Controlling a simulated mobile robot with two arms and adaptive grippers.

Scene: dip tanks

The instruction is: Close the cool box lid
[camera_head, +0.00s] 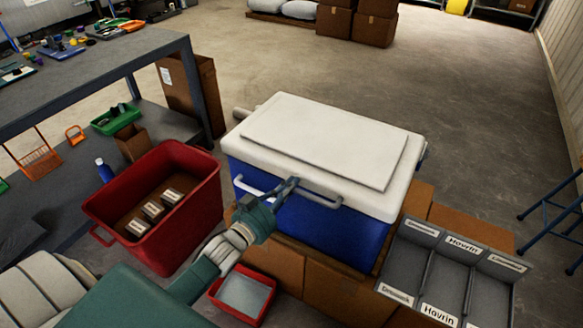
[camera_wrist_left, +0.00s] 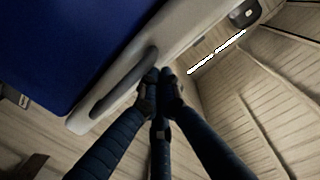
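The cool box has a blue body (camera_head: 335,225) and a white lid (camera_head: 325,140). The lid lies flat over the body, and I see no gap along its front edge. My left gripper (camera_head: 291,184) is at the box front, by this handle. In the left wrist view its dark fingertips (camera_wrist_left: 158,76) are together, beside one end of a grey handle (camera_wrist_left: 125,85) and the pale rim. Nothing shows between them; contact is unclear. My right gripper is in neither view.
The box stands on cardboard boxes (camera_head: 340,290). A red bin (camera_head: 190,215) with labelled packs stands left, with a small red tray (camera_head: 243,298) in front. A grey divided tray (camera_head: 440,265) is at the right. A workbench (camera_head: 90,75) stands left.

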